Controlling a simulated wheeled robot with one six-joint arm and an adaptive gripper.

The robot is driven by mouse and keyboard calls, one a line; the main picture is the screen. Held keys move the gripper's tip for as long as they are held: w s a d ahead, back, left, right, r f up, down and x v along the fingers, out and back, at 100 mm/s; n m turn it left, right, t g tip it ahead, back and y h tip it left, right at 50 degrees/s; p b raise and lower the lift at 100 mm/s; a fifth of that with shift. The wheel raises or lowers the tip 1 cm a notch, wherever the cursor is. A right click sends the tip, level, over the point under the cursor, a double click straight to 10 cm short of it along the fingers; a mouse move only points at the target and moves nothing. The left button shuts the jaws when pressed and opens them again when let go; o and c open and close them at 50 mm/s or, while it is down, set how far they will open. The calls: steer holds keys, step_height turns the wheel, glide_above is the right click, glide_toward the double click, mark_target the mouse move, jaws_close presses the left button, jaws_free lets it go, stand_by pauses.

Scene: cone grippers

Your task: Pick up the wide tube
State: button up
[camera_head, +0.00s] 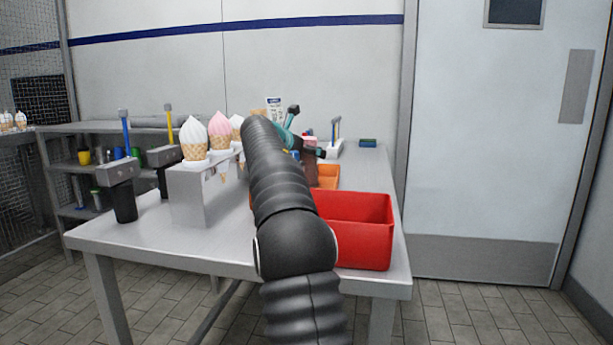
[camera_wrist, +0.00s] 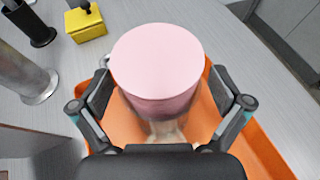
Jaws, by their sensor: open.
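A wide pink cylinder, which looks like the wide tube (camera_wrist: 157,70), stands between the fingers of my gripper (camera_wrist: 160,105) in the wrist view. Its flat round top faces the camera, and its lower part is blurred. My gripper is open, with one finger on each side of the tube. I cannot tell whether either finger touches it. An orange tray (camera_wrist: 262,150) lies beneath them. In the head view my arm hides much of this area, and only part of my gripper (camera_head: 305,142) shows beyond it.
A red bin (camera_head: 362,230) stands at the table's front right. A metal stand (camera_head: 190,205) with ice-cream cones (camera_head: 193,138) is left of my arm. In the wrist view a yellow block (camera_wrist: 86,24) and a metal cylinder (camera_wrist: 38,88) stand to the left.

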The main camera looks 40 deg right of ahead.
steer(key=c, duration=1.6)
steer(key=shift+o, duration=0.2)
steer(key=shift+r, duration=0.1)
